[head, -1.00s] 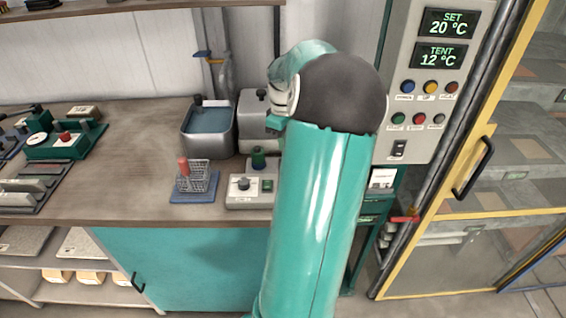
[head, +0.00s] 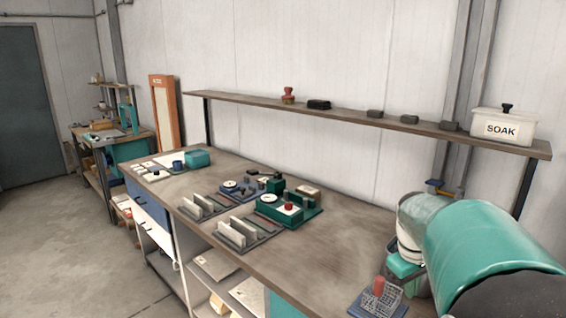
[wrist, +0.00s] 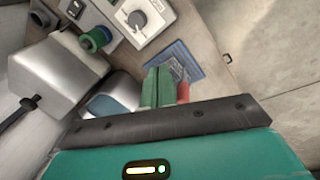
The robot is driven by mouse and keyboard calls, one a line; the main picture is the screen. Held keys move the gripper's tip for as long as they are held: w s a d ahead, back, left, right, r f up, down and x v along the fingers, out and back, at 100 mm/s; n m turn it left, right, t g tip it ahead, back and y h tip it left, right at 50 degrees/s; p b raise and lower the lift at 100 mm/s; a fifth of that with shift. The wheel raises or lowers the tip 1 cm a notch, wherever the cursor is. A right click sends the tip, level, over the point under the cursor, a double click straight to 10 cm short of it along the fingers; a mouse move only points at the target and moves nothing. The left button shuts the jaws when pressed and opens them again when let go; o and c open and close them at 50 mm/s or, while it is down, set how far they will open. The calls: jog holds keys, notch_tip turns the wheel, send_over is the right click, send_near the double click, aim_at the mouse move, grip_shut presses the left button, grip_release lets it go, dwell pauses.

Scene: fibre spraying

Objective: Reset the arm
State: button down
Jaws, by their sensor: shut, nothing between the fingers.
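My arm (head: 490,245) is a teal, bent limb at the right edge of the head view, over the right end of the long bench. My gripper (wrist: 160,70) shows in the wrist view as two green fingers pressed together with nothing between them. Beyond the fingertips lies a blue mat (wrist: 185,58) with a wire basket and a red-handled piece (wrist: 183,90), partly hidden by the gripper. In the head view the wire basket (head: 380,299) stands on the bench just left of and below my arm.
The wrist view shows a grey box (wrist: 55,78), a green knob (wrist: 95,40) and a dial box (wrist: 145,20) close by. Teal tools (head: 282,210) and racks stand along the bench (head: 310,255). Floor is clear at left.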

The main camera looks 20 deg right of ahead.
jog(key=s+a+r+t, duration=0.1)
jog(key=s+a, duration=0.1)
jog(key=a, duration=0.8)
jog(key=s+a+r+t+y, duration=0.1)
jog(key=s+a+t, duration=0.1)
jog(key=a, duration=0.8)
jog(key=s+a+r+t+y, duration=0.1)
jog(key=s+a+t, duration=0.1)
jog(key=a, duration=0.8)
jog(key=shift+s+r, duration=0.25)
jog(key=shift+s, duration=0.25)
jog(key=shift+s+d, duration=0.1)
jog(key=shift+d, duration=0.15)
